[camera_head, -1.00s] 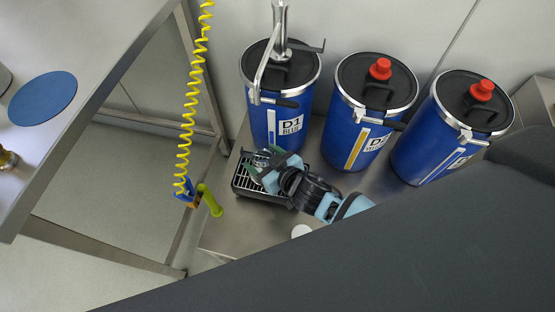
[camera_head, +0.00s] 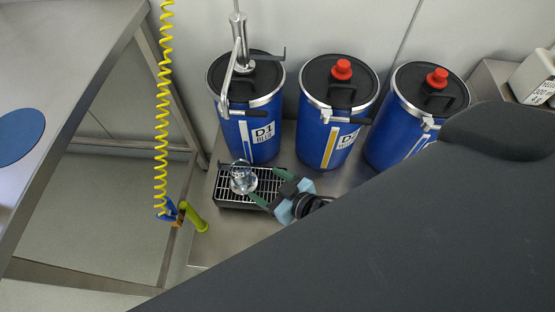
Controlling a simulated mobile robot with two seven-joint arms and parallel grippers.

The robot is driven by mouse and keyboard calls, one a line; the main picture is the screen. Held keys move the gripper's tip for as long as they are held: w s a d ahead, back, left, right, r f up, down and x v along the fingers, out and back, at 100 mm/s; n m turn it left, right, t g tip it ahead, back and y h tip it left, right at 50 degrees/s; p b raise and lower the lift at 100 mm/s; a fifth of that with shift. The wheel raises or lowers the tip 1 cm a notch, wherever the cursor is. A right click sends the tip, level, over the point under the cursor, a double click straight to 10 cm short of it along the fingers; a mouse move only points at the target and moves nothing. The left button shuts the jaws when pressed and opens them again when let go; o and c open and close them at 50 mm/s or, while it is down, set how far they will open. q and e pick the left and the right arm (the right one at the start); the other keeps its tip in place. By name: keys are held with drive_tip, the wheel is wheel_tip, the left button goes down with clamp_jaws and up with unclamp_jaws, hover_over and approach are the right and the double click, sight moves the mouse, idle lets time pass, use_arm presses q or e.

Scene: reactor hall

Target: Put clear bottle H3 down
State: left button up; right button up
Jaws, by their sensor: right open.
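Clear bottle H3 (camera_head: 243,178) stands on the black-rimmed drip grate (camera_head: 226,199) in front of the blue drum D1 (camera_head: 262,134). I see it from above, and it looks upright. My right gripper (camera_head: 267,186) is just to the right of the bottle. Its two green fingers are spread open, with a gap between them and nothing held. The fingertips look close to the bottle's right side; I cannot tell if they touch it. My left gripper is not in view.
A metal dispenser (camera_head: 240,48) rises from drum D1. Two more blue drums with red caps (camera_head: 342,69) stand to the right. A yellow coiled hose (camera_head: 161,110) hangs at left, beside a grey table with a blue disc (camera_head: 19,137). My dark body covers the lower right.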

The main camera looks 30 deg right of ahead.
drive_tip(key=s+d+f+g+h, duration=0.1)
drive_tip(key=s+f+g, duration=0.1)
drive_tip(key=s, duration=0.8)
drive_tip(key=s+d+f+m+g, duration=0.1)
drive_tip(key=s+d+f+g, duration=0.1)
drive_tip(key=s, duration=0.8)
drive_tip(key=s+d+f+m+g+h, duration=0.1)
drive_tip(key=s+f, duration=0.3)
drive_tip(key=s, duration=0.7)
drive_tip(key=shift+d+f+g+h, duration=0.3)
drive_tip(key=shift+d+g, duration=0.15)
drive_tip(key=shift+g, duration=0.25)
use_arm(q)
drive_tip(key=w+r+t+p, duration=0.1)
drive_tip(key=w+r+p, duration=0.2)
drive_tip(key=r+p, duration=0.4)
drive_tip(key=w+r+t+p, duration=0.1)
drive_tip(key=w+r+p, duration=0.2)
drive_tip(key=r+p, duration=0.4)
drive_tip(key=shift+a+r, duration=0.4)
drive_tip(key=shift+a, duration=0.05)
use_arm(e)
drive_tip(key=w+r+t, duration=0.1)
drive_tip(key=w+r, duration=0.2)
drive_tip(key=r, duration=0.4)
drive_tip(key=w+r+t, duration=0.1)
drive_tip(key=w+r, duration=0.2)
drive_tip(key=r, duration=0.4)
drive_tip(key=shift+d+r, duration=0.4)
drive_tip(key=shift+d, duration=0.05)
